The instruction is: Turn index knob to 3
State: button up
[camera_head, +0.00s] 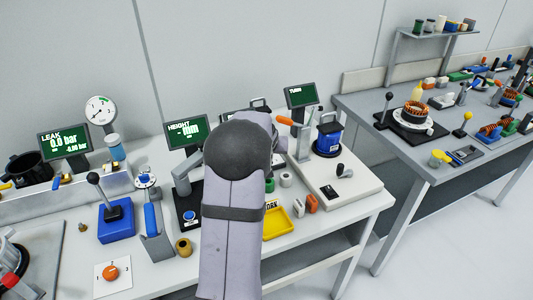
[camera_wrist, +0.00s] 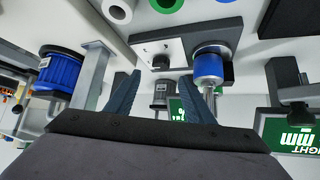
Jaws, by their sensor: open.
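In the wrist view, a small black knob (camera_wrist: 160,62) sits on a white plate (camera_wrist: 146,48) with small dark marks. It may be the index knob, but I cannot read a label, nor its setting. My arm hides this plate in the head view. An orange knob (camera_head: 110,272) on another white plate (camera_head: 99,288) stands at the front left in the head view. My gripper (camera_wrist: 161,75) is open and empty. Its two fingers spread on either side of the black knob in the picture, apparently apart from it. In the head view my arm hides the gripper.
A blue-capped metal cylinder (camera_wrist: 208,65) stands close to the right finger. A grey cylinder (camera_wrist: 160,93) shows between the fingers. A blue motor-like drum (camera_head: 328,138) stands on the right bench part. The height display (camera_head: 187,132) and yellow tray (camera_head: 278,222) flank my arm.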

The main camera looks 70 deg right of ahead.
jog(key=shift+p+x, duration=0.6)
jog(key=shift+x, duration=2.95)
jog(key=c, duration=1)
jog(key=shift+r+p, duration=0.15)
jog(key=shift+p, duration=0.15)
jog(key=shift+c, duration=0.2)
